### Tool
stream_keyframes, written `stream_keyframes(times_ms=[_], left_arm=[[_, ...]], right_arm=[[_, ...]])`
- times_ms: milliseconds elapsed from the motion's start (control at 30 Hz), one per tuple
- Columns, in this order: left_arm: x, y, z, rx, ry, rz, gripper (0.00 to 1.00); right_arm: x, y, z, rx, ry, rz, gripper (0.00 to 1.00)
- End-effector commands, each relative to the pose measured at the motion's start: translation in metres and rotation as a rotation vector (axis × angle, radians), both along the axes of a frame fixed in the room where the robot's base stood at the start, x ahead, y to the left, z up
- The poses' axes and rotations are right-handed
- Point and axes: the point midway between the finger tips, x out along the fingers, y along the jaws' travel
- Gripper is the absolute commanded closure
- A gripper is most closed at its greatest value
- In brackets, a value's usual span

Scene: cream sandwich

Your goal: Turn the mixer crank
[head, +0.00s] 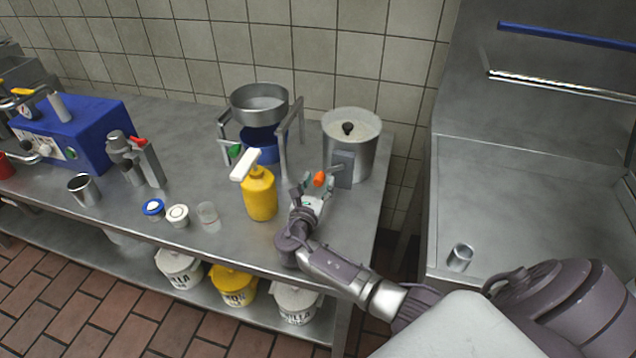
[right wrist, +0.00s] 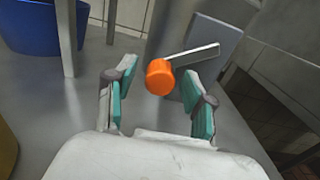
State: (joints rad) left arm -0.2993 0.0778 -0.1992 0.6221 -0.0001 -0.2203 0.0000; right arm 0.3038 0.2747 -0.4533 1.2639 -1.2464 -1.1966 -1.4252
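The mixer (head: 362,142) is a grey metal pot with a pale lid and black knob, at the right end of the counter. A grey box on its front bears a crank with an orange knob (head: 319,179). In the right wrist view the crank knob (right wrist: 160,77) sits at the end of a flat metal arm (right wrist: 193,55), just ahead of and between the fingertips. My right gripper (head: 309,196) is open around empty space, close to the knob; it also shows in the right wrist view (right wrist: 158,95). Whether a finger touches the crank I cannot tell. My left gripper is not in view.
A yellow pump bottle (head: 260,194) stands just left of my right gripper. A metal bowl on a stand (head: 260,103) with a blue bucket (head: 262,143) under it is behind. Small jars and a blue machine (head: 75,131) are further left. The counter's right edge is close.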

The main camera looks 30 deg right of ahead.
Motion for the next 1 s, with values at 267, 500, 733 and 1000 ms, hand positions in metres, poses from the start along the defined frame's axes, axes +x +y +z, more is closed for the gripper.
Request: stream_keyframes(times_ms=[267, 500, 733, 1000], left_arm=[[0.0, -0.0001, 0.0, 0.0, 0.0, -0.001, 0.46], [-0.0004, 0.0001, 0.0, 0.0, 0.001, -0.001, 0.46], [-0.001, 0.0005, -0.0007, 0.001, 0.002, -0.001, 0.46], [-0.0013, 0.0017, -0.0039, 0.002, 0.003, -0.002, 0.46]], right_arm=[[-0.0001, 0.0004, 0.0001, 0.0, 0.0, 0.0, 0.91], [-0.0002, 0.0004, 0.0001, 0.0, 0.0, 0.0, 1.0], [0.0002, 0.001, 0.0007, 0.01, -0.012, 0.0, 1.0], [0.0034, 0.0043, 0.0066, 0.088, -0.102, 0.001, 1.0]])
